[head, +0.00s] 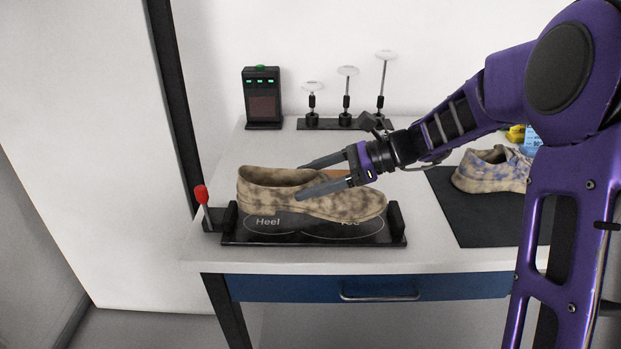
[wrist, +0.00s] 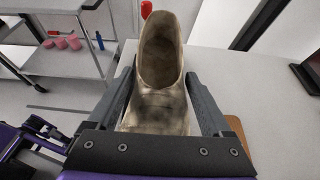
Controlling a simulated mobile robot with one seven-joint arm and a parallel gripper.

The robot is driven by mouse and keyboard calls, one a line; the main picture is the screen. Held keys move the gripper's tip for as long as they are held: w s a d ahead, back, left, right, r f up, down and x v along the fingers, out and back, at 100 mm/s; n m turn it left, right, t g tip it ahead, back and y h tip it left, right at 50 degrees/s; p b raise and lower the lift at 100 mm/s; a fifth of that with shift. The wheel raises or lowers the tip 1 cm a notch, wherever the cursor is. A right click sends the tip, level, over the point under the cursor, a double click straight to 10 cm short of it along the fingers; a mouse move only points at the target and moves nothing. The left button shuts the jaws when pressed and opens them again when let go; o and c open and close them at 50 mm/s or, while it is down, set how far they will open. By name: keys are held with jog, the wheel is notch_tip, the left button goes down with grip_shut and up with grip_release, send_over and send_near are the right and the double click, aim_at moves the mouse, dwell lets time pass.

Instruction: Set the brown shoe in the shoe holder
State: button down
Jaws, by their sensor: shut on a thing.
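The brown shoe (head: 345,203), mottled tan and brown, is over the black shoe holder (head: 315,238) on the table in the head view. Its heel points left, over the "Heel" mark, and its toe points right, over the "Toe" mark. My gripper (head: 310,178) is shut on the shoe's sides near the middle. The wrist view shows the shoe (wrist: 160,105) between the two fingers, its opening pointing away from my wrist. I cannot tell whether the sole rests on the holder or is slightly above it. The holder's red-knobbed lever (head: 202,195) stands upright at its left end.
A second shoe (head: 490,170), with bluish patches, stands on a dark mat (head: 480,222) at the right. A black device with green lights (head: 262,97) and a rack of suction cups (head: 346,100) stand at the back. The table's front left is clear.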

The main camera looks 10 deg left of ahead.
jog(key=shift+f+b, duration=0.65)
jog(key=shift+f, duration=1.5)
grip_release()
